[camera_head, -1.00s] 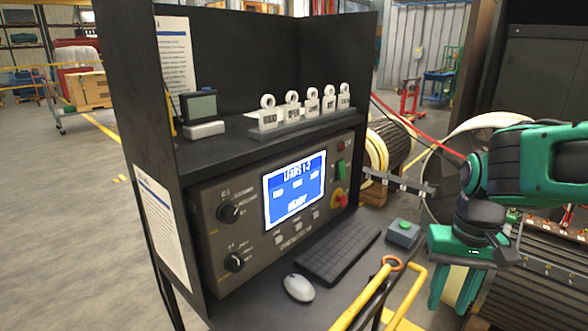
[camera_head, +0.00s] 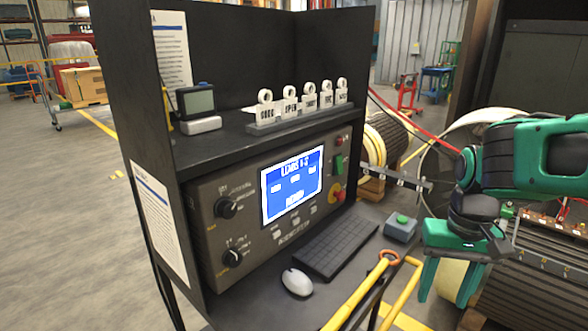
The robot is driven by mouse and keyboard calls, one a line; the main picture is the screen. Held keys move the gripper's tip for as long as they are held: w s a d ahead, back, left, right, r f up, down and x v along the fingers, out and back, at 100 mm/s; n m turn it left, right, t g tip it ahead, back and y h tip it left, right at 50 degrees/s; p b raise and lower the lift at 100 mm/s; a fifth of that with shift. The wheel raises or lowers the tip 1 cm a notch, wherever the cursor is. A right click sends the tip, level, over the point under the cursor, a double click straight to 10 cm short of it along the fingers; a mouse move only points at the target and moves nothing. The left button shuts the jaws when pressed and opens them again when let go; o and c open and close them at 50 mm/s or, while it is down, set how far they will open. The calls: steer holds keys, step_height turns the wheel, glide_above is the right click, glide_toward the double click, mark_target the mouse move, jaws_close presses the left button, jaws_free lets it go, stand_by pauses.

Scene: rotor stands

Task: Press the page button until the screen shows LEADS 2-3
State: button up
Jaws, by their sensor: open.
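The screen (camera_head: 292,186) on the grey control panel (camera_head: 206,193) is lit blue, with a heading that starts with LEADS. Its digits are too small to read surely. Small pale buttons sit in a row below the screen, among them one at the middle (camera_head: 296,223); their labels are unreadable, so I cannot tell which is the page button. My gripper (camera_head: 446,294) is open and empty, fingers pointing down. It is to the right of the panel and the desk, well apart from the buttons.
A keyboard (camera_head: 336,247) and a mouse (camera_head: 297,282) lie on the desk before the panel. A grey box with a green button (camera_head: 401,227) stands at the desk's right. Yellow handles (camera_head: 358,297) rise at the front. A red knob (camera_head: 337,196) is on the panel's right.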

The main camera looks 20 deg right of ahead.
jaws_close()
stand_by(1.7)
